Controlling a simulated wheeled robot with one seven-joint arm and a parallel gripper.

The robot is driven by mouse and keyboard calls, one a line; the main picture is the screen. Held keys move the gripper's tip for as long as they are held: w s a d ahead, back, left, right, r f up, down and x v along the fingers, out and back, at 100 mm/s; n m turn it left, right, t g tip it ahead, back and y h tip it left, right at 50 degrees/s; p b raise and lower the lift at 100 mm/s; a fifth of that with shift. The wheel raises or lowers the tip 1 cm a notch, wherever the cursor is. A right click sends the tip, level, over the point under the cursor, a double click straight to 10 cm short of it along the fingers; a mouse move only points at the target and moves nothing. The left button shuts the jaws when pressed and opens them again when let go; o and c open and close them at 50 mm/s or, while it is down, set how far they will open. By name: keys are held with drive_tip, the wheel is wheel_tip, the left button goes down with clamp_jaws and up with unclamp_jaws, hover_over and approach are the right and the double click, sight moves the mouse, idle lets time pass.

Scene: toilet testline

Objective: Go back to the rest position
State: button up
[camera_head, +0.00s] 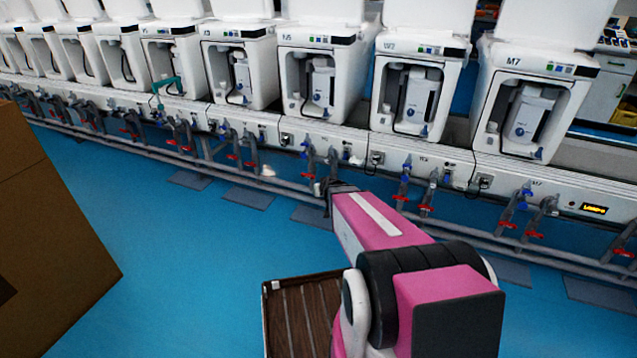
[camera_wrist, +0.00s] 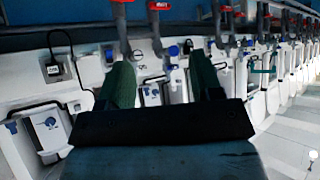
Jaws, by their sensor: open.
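My gripper (camera_wrist: 161,76) shows in the wrist view with two dark green fingers set wide apart. Nothing is held between them. The wrist view is turned upside down and shows the testline beyond the fingers. In the head view my pink arm reaches forward from the bottom right, with the dark gripper end (camera_head: 328,187) in front of the testline's pipes. The fingers are hard to make out there, and I cannot tell whether they touch anything.
A row of white test stations (camera_head: 322,70) runs across the back. Valves with red and blue handles (camera_head: 410,182) stick out below them. A cardboard box (camera_head: 50,225) stands at left. A brown slatted tray (camera_head: 303,312) lies beside my arm. Blue floor (camera_head: 190,260) is clear between.

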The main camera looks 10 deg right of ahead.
drive_tip(key=s+a+r+g, duration=0.1)
drive_tip(key=s+r+g, duration=0.2)
drive_tip(key=s, duration=0.7)
drive_tip(key=s+a+r+g, duration=0.2)
drive_tip(key=s+r+g, duration=0.1)
drive_tip(key=s+g, duration=0.4)
drive_tip(key=s, duration=0.3)
drive_tip(key=shift+s+a+r+m+h, duration=0.25)
drive_tip(key=shift+s+r+m+h, duration=0.05)
drive_tip(key=shift+s+r, duration=0.1)
